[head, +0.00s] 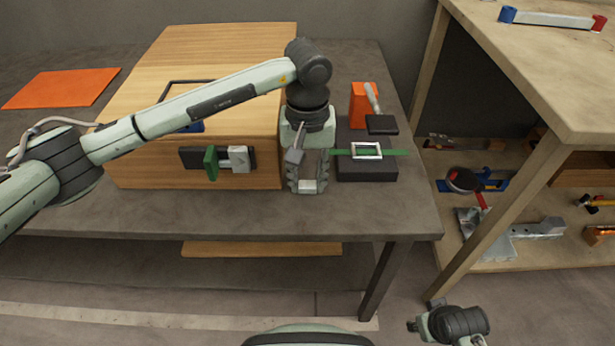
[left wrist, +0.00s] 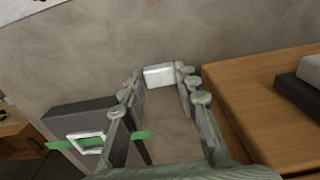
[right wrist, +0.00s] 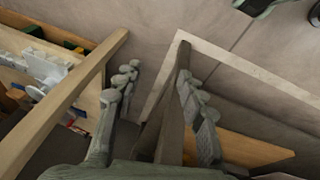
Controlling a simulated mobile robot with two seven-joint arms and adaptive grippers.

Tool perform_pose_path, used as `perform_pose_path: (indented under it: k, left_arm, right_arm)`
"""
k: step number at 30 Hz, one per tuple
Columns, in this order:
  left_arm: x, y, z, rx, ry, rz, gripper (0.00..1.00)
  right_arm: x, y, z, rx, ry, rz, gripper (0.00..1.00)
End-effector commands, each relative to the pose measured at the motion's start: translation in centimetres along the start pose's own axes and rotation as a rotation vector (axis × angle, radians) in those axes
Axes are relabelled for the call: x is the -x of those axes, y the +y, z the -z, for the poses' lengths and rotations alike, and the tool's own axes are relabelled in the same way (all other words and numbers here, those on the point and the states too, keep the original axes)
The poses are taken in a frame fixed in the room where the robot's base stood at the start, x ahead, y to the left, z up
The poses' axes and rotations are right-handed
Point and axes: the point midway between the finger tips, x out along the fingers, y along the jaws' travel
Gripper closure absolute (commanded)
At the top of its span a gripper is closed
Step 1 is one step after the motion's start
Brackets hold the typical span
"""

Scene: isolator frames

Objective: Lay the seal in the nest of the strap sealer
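The seal, a small white piece (head: 307,186), is low between the fingertips of my left gripper (head: 307,183), near the table's front edge. The strap sealer (head: 367,171) stands just to the right, with a dark base, an orange block and a lever. A white-rimmed nest (head: 367,151) sits on its base, with a green strap (head: 395,153) across it. My right gripper (right wrist: 157,72) is open and empty, away from the table.
A large wooden box (head: 200,130) stands left of my left gripper, with a dark rail carrying a green block (head: 210,163) and a grey block (head: 240,158) on its front. An orange sheet (head: 62,88) lies at the far left. A shelf with tools (head: 520,235) stands right.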

Motion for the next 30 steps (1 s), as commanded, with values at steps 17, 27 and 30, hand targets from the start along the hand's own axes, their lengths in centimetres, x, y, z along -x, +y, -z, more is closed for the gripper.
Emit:
perform_pose_path:
  k: [17, 27, 30]
  left_arm:
    - [1.5, 0.0, 0.2, 0.0, 0.005, -0.002, 0.61]
    - [8.8, 0.0, 0.1, 0.0, 0.005, -0.001, 0.61]
    - [10.4, 0.0, 0.1, 0.0, 0.003, 0.0, 0.61]
  right_arm:
    - [-1.0, 0.1, -1.2, 0.003, -0.021, 0.0, 0.6]
    - [0.8, 0.2, -0.2, 0.003, -0.009, -0.008, 0.6]
    - [1.3, 0.3, 0.1, 0.003, -0.003, -0.011, 0.6]
